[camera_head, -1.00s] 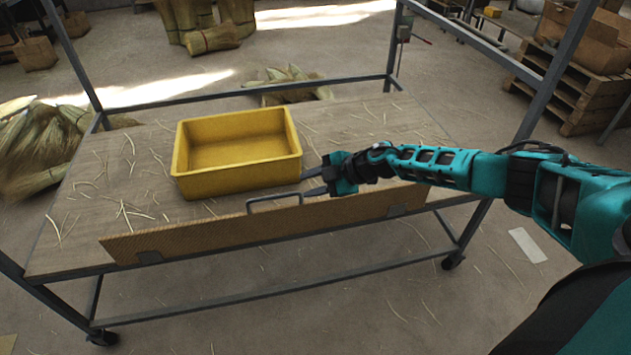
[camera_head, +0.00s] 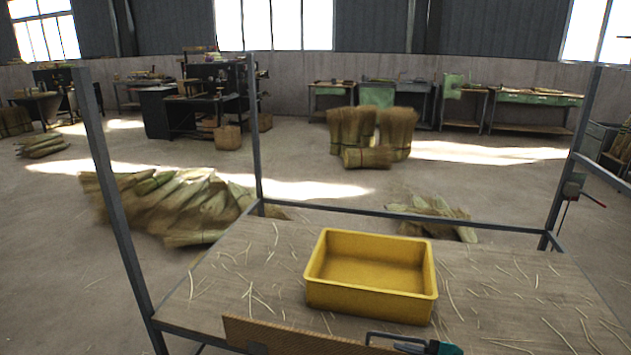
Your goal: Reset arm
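Only a small part of my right gripper (camera_head: 420,347) shows at the bottom edge, beside the dark handle (camera_head: 385,336) of the cart's front board. The rest of the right arm is below the picture, and I cannot tell whether the fingers are open or shut. My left gripper is not in view. An empty yellow bin (camera_head: 370,297) stands upright on the wooden cart top, behind the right gripper and apart from it.
The cart top (camera_head: 205,300) is strewn with loose straw, with dark metal posts at its corners. Bundles of straw (camera_head: 165,205) lie on the floor to the left, and more bundles (camera_head: 372,135) stand behind. Workbenches (camera_head: 540,100) line the far wall.

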